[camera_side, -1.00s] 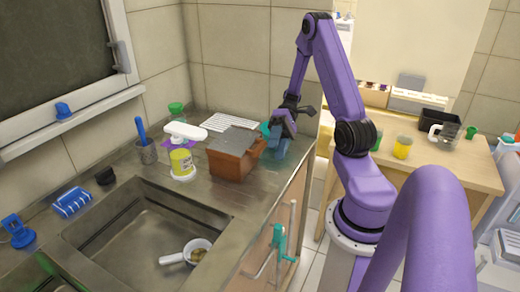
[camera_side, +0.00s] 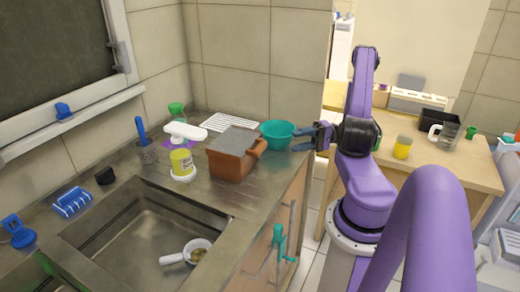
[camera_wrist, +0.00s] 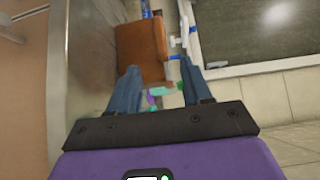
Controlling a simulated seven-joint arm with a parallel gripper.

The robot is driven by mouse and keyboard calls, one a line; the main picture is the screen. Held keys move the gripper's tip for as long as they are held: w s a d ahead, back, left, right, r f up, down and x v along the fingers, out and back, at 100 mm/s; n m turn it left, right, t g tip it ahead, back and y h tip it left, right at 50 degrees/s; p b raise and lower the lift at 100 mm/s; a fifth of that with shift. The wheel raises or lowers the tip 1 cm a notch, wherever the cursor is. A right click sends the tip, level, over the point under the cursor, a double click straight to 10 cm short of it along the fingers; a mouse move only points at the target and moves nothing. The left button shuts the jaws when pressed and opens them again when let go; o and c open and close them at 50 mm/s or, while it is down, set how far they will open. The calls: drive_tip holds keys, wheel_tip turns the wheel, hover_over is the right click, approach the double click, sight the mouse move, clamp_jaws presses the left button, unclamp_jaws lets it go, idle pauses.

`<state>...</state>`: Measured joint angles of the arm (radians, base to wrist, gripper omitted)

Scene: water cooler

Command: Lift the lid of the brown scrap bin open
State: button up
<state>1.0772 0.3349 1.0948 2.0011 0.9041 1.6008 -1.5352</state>
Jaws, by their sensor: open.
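The brown scrap bin (camera_side: 228,164) stands on the counter to the right of the sink, with its grey lid (camera_side: 233,140) lying shut on top. A brown part sticks out at its right end. My gripper (camera_side: 302,138) is to the right of the bin, at the counter's right edge beside the teal bowl. Its blue fingers are apart and do not touch the bin. In the wrist view, the open fingers of my gripper (camera_wrist: 159,72) point toward the brown bin (camera_wrist: 140,48), with nothing held between them.
The teal bowl (camera_side: 277,134) stands close to the bin's right end, near my fingers. A white drying rack (camera_side: 222,122) lies behind. The sink (camera_side: 145,235) is in front, holding a white scoop (camera_side: 196,249).

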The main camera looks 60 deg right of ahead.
sight(265, 148)
drive_tip(key=x, duration=1.4)
clamp_jaws()
